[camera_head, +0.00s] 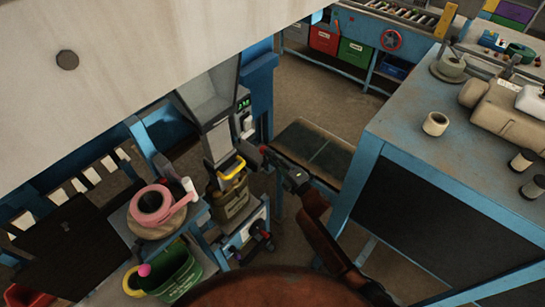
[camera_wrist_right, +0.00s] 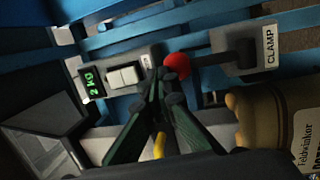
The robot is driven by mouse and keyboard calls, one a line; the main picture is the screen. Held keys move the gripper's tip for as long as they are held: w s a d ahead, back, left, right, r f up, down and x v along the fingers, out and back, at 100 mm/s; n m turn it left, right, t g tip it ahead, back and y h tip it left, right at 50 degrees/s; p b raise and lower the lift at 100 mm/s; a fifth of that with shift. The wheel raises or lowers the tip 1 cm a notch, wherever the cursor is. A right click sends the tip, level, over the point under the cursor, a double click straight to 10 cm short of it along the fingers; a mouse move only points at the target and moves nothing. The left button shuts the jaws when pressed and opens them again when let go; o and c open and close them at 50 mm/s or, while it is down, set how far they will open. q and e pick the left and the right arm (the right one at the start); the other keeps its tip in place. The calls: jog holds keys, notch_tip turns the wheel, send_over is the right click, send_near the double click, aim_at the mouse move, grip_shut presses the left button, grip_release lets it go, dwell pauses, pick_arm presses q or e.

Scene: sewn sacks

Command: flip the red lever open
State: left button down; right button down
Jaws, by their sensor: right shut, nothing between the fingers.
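The red lever shows in the wrist view as a red ball knob (camera_wrist_right: 177,66) on a dark bar (camera_wrist_right: 215,58) that runs right to a plate marked CLAMP (camera_wrist_right: 268,46). In the head view the red knob (camera_head: 262,149) is small, beside the filling spout. My right gripper (camera_head: 276,159) is at the knob, with its arm coming from the lower right. In the wrist view its dark green fingers (camera_wrist_right: 161,80) are shut and empty, their tips just left of and below the knob. I cannot tell whether they touch it. My left gripper is not in view.
A tan sack (camera_head: 229,204) hangs below the grey spout (camera_head: 219,140); a yellow bar (camera_head: 232,168) is at its top. A display reading 2 KG (camera_wrist_right: 91,84) and a switch (camera_wrist_right: 124,77) sit left of the knob. A blue bench (camera_head: 400,137) stands right of my arm.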

dwell(0.5)
jog(key=s+d+r, duration=0.4)
jog(key=s+d, duration=0.4)
jog(key=s, duration=0.2)
jog(key=shift+s+r, duration=0.2)
jog(key=shift+r, duration=0.1)
jog(key=shift+d, duration=0.15)
